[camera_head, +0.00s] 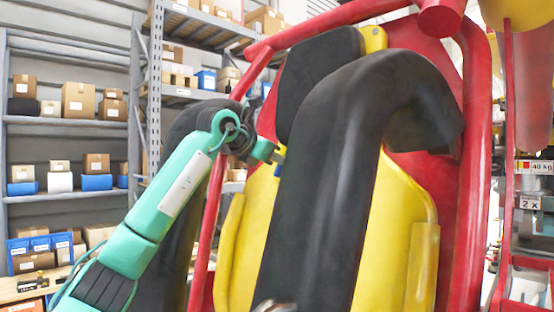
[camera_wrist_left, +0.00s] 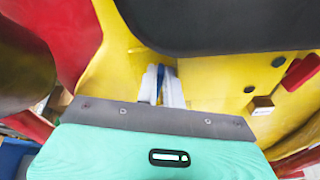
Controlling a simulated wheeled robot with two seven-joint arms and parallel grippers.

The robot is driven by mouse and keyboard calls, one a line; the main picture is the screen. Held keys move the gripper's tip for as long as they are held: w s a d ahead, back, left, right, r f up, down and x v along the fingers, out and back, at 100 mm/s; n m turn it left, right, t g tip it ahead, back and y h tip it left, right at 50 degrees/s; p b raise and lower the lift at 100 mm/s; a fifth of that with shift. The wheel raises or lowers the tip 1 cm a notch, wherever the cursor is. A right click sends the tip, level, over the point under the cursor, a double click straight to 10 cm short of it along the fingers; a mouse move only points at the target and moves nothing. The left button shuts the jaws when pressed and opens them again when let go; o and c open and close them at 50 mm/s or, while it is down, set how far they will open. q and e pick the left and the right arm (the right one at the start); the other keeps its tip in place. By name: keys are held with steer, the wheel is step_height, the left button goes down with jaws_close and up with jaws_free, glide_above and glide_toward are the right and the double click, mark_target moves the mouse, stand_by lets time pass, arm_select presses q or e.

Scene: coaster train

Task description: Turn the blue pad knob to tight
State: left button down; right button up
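The blue pad knob (camera_head: 278,171) sits on the yellow seat shell below the black headrest pad, just left of the thick black restraint. In the left wrist view, a narrow strip of the blue knob (camera_wrist_left: 161,82) shows between two pale fingers. My left gripper (camera_head: 279,158) reaches it from the left with its arm rising from the lower left. The fingers of my left gripper (camera_wrist_left: 161,92) are close together, one on each side of the knob, and appear shut on it. Most of the knob is hidden by them. My right gripper is not seen.
The black restraint (camera_head: 325,180) stands close right of my left gripper. A black headrest pad (camera_head: 317,80) is above it, and a red tube (camera_head: 207,230) runs beside my arm. The yellow seat shell (camera_head: 398,225) lies behind. Shelves with boxes (camera_head: 79,100) stand farther back.

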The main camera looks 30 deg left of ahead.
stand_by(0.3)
arm_select(q)
steer(key=m, duration=0.4)
steer(key=d+f+m+t+b, duration=0.1)
steer(key=m, duration=0.3)
steer(key=s+f+m+t+y+b, duration=0.1)
steer(key=m, duration=0.4)
steer(key=shift+d, duration=0.15)
steer(key=shift+m, duration=0.3)
steer(key=shift+w, duration=0.1)
stand_by(0.4)
steer(key=c, duration=1.5)
jaws_free()
steer(key=shift+c, duration=0.2)
